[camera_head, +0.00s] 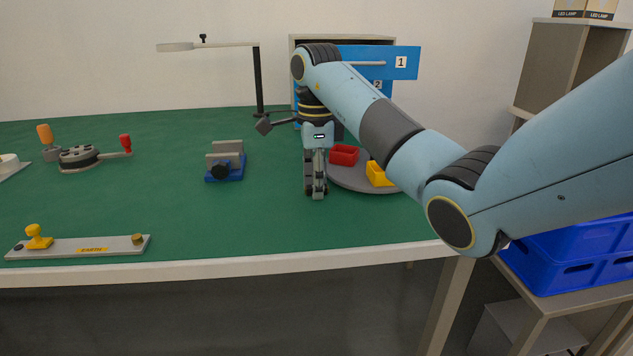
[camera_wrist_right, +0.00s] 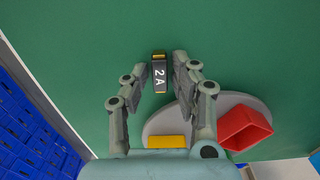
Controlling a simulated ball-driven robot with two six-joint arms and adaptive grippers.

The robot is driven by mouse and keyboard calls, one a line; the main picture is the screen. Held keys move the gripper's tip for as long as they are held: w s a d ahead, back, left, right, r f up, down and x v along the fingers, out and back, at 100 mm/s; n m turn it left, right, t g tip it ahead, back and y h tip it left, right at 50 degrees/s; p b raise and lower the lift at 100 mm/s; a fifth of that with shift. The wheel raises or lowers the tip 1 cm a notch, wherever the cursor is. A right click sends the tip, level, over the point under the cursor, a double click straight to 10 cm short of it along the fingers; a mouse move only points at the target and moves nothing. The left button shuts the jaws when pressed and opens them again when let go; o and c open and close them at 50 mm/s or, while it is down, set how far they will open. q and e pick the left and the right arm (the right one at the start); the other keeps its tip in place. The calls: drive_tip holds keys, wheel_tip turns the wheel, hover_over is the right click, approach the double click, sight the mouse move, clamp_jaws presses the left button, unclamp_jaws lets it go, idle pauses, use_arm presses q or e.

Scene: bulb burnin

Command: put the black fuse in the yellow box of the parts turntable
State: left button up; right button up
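The black fuse (camera_wrist_right: 159,75), marked "2 A" with brass-coloured ends, shows in the right wrist view against the green table top. My right gripper (camera_wrist_right: 160,62) points down with its fingers open on either side of the fuse, a small gap showing at each side. In the head view my right gripper (camera_head: 315,192) is low over the table, left of the parts turntable (camera_head: 350,181), and the fuse cannot be made out. The yellow box (camera_head: 379,176) is on the turntable's front right; it shows partly in the wrist view (camera_wrist_right: 167,141). My left gripper is not in view.
A red box (camera_head: 343,155) also sits on the turntable. A blue and grey vice-like block (camera_head: 226,163) stands to the left. A lamp (camera_head: 258,80) and a cabinet with a blue drawer (camera_head: 400,63) are behind. The table's front middle is clear.

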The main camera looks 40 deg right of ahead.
drive_tip(key=shift+o, duration=0.9)
